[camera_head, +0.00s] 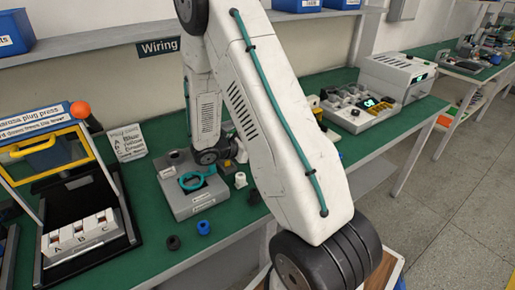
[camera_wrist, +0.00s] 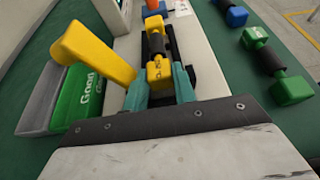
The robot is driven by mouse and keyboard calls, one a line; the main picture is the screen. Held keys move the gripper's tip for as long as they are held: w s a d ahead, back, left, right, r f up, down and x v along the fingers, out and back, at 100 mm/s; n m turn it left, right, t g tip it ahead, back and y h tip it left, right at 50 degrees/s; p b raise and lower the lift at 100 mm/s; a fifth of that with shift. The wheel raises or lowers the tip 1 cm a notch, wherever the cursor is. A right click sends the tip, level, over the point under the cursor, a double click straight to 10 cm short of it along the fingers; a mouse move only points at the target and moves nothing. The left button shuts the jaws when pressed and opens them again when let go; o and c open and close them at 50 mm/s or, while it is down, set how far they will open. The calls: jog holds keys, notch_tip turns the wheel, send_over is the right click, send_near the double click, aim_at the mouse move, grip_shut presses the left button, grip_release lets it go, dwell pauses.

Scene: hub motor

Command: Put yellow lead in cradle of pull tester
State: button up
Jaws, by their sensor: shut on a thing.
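My gripper (camera_wrist: 160,88) has its two teal fingers shut on the near yellow end of the yellow lead (camera_wrist: 157,73) in the wrist view. The lead has a black middle section and a second yellow end pointing away from me. It lies along a dark cradle (camera_wrist: 175,50) on a pale body, which appears to be the pull tester (camera_wrist: 206,45). I cannot tell whether the lead rests in the cradle or is held just above it. A yellow lever-like part (camera_wrist: 88,52) stands to the left. In the head view my arm hides the gripper and lead.
A green bin marked "Good" (camera_wrist: 82,98) and a grey bin (camera_wrist: 40,100) are left of the tester. A green lead (camera_wrist: 275,65) and a blue part (camera_wrist: 235,15) lie right on the green bench. A grey fixture (camera_head: 192,200) and plug press (camera_head: 75,165) show in the head view.

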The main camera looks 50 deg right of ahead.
jog(key=shift+s+f, duration=0.35)
jog(key=shift+f, duration=0.5)
dwell(0.3)
jog(key=o, duration=1.1)
jog(key=shift+a, duration=0.1)
jog(key=shift+c, duration=0.2)
jog(key=shift+w+a+r, duration=0.25)
jog(key=shift+a+r, duration=0.1)
jog(key=shift+a, duration=0.1)
jog(key=v, duration=0.6)
jog(key=shift+r, duration=0.1)
jog(key=shift+w+r, duration=0.1)
jog(key=shift+r, duration=0.05)
jog(key=shift+d, duration=0.25)
jog(key=shift+a+r, duration=0.3)
jog(key=shift+a, duration=0.15)
